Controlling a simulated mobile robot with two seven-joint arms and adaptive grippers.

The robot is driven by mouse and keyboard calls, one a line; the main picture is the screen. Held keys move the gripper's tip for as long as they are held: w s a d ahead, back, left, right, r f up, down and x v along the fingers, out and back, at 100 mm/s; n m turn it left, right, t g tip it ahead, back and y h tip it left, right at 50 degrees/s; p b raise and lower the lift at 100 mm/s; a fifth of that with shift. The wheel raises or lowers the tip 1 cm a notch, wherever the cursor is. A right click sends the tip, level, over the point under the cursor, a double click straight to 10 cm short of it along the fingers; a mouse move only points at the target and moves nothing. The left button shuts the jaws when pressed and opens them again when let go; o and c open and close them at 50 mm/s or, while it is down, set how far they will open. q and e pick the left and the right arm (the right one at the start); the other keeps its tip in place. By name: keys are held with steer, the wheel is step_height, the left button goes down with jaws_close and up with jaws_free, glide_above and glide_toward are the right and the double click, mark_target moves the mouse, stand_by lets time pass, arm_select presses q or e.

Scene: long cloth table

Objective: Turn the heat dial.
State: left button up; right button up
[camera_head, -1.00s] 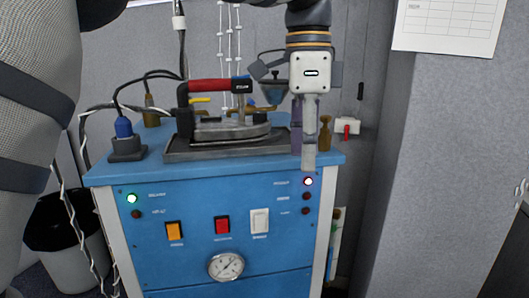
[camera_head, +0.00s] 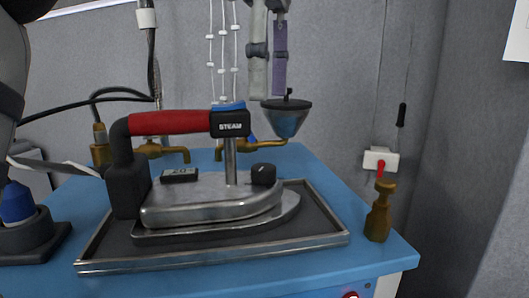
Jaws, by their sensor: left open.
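A steam iron (camera_head: 210,199) with a red handle and a black block marked STEAM rests flat in a metal-rimmed tray (camera_head: 105,268). A small black knob (camera_head: 263,174), which looks like the heat dial, sits on the right part of the iron's top. A pale mark shows on the knob. My right gripper is out of view.
Brass taps (camera_head: 165,151) stand behind the iron. A brass fitting (camera_head: 379,212) stands on the blue cabinet top (camera_head: 360,270) at right. A black cable arches at left.

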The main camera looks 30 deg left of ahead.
mark_target(263, 166)
arm_select(q)
step_height(263, 166, down, 11)
steer(key=shift+w+a+r+b, duration=0.1)
steer(key=shift+a+r+b, duration=0.1)
steer(key=shift+b, duration=0.55)
steer(key=shift+d, duration=0.1)
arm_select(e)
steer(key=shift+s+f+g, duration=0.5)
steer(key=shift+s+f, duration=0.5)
arm_select(q)
jaws_close()
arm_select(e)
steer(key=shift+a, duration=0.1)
